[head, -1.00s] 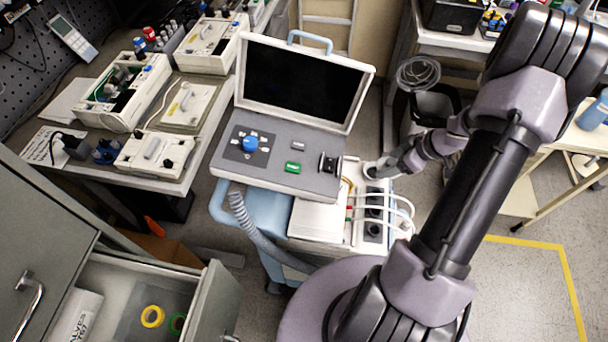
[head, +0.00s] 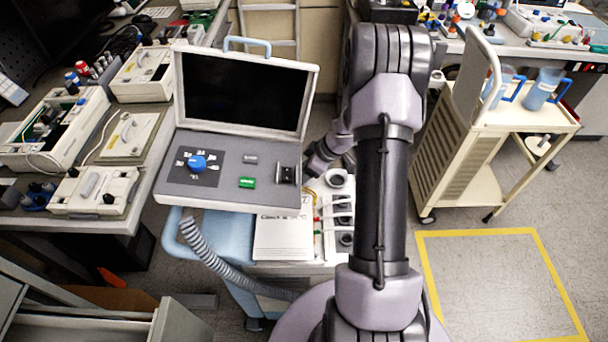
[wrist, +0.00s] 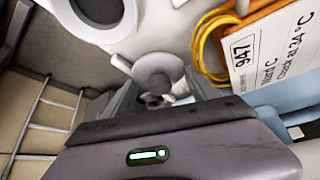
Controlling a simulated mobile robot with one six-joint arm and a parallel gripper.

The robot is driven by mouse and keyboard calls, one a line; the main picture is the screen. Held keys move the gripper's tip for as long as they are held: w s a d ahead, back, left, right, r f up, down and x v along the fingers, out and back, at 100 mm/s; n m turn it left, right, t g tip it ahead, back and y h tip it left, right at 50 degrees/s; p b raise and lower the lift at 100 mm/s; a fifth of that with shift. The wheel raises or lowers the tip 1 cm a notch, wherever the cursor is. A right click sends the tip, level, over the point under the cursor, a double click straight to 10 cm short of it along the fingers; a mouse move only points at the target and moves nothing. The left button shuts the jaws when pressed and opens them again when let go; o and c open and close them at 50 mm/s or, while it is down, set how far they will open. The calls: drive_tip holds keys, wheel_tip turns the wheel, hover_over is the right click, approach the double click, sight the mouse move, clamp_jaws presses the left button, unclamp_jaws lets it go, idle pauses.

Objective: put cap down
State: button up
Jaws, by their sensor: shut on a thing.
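In the wrist view my gripper (wrist: 160,88) has its two fingers on either side of a grey round cap (wrist: 157,70) with a short stem, and is shut on it. A white ring-shaped port (wrist: 96,12) is beyond the fingers, to the upper left. I cannot tell whether the cap touches anything below. In the head view my arm hides the fingers and the cap; the wrist is just right of the grey control panel (head: 232,190), above the cart's ports, with one white ring port (head: 337,178) visible.
A printed card (head: 283,238) lies beside white cables (head: 340,212) on the cart; it also shows in the wrist view (wrist: 275,50). An open screen (head: 245,92) stands behind the panel. A cream trolley (head: 470,150) with blue jugs is at right. Yellow-taped floor (head: 490,290) is clear.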

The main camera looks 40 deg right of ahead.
drive_tip(key=shift+s+f, duration=0.1)
drive_tip(key=shift+f, duration=0.05)
drive_tip(key=o, duration=1.3)
drive_tip(key=shift+a, duration=0.1)
drive_tip(key=shift+o, duration=0.2)
drive_tip(key=shift+r, duration=0.25)
drive_tip(key=p+v, duration=0.6)
drive_tip(key=v, duration=0.6)
drive_tip(key=shift+p, duration=0.4)
